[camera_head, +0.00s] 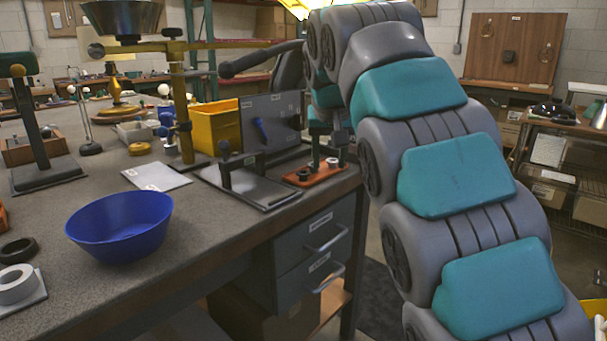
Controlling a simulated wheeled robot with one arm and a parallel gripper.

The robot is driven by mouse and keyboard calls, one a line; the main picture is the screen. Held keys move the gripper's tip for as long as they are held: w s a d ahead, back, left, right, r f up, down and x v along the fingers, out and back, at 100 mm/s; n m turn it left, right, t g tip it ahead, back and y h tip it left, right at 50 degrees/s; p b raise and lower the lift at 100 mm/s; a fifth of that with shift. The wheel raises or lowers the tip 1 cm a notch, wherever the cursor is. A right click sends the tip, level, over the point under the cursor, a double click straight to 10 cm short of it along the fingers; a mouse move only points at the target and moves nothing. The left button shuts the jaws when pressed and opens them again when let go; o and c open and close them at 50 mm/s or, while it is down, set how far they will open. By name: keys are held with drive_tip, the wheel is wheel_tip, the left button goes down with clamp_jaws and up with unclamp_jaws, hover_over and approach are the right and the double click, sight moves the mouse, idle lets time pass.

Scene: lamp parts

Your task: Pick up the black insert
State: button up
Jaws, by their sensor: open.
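A small black insert (303,174) appears to stand on the orange-red tray (325,179) near the bench's right front corner. It is small in the picture, so its shape is hard to make out. A pale ring-like part (332,162) is on the same tray, to the right of it. My arm arches down from the upper right. My gripper (325,150) appears small over the tray, just above and right of the black insert. It is open, and I see nothing held. My arm partly hides this area, and I cannot tell whether a finger touches a part.
A blue bowl (120,228), a dark ring (17,250) and a yellow bin (213,128) are farther left. Drawers (315,240) are below the bench edge.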

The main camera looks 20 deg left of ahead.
approach(303, 173)
drive_tip(key=f, duration=0.1)
drive_tip(key=shift+n+t+y, duration=0.3)
drive_tip(key=shift+n+y, duration=0.1)
drive_tip(key=shift+d+p+x, duration=0.15)
drive_tip(key=shift+p+x, duration=0.05)
drive_tip(key=shift+x, duration=1.7)
drive_tip(key=shift+d+p+x, duration=0.15)
drive_tip(key=shift+x, duration=1.8)
drive_tip(key=shift+c, duration=0.2)
clamp_jaws()
